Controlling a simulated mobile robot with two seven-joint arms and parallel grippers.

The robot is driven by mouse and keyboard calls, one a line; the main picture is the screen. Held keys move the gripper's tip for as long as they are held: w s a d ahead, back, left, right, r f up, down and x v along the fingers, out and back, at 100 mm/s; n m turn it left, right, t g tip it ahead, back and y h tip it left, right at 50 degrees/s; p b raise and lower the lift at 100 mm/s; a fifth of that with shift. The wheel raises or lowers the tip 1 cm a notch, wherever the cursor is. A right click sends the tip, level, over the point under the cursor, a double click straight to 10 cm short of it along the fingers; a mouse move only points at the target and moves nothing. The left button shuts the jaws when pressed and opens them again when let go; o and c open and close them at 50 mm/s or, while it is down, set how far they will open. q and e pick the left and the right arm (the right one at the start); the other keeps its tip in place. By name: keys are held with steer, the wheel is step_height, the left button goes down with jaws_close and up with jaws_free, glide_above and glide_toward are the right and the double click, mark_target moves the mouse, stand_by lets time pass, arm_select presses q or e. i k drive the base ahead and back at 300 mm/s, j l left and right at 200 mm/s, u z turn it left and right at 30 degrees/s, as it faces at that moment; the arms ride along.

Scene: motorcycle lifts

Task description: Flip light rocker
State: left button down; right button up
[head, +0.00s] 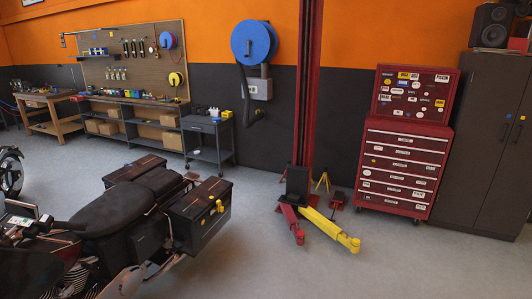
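I cannot make out a light rocker in the head view. A grey box (259,89) is fixed to the dark lower wall below a blue round reel (254,42). It is too small to tell whether it carries a rocker. Neither of my grippers shows in the head view.
A black motorcycle (115,208) fills the lower left. A dark red lift post (308,85) with red and yellow arms (332,230) stands mid-floor. A red tool chest (402,165) and dark cabinet (487,140) stand right. Grey floor (330,275) is clear in front.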

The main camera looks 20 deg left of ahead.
mark_target(45, 218)
steer(key=i+u, duration=0.45)
steer(key=i, duration=0.2)
steer(key=i+l+u, duration=0.15)
steer(key=i+u, duration=0.35)
steer(key=i, duration=0.2)
steer(key=i+j+u, duration=0.6)
steer(key=i+u, duration=0.15)
steer(key=i, duration=0.25)
steer(key=i+j+u, duration=0.1)
steer(key=i+j, duration=0.1)
steer(key=j, duration=0.1)
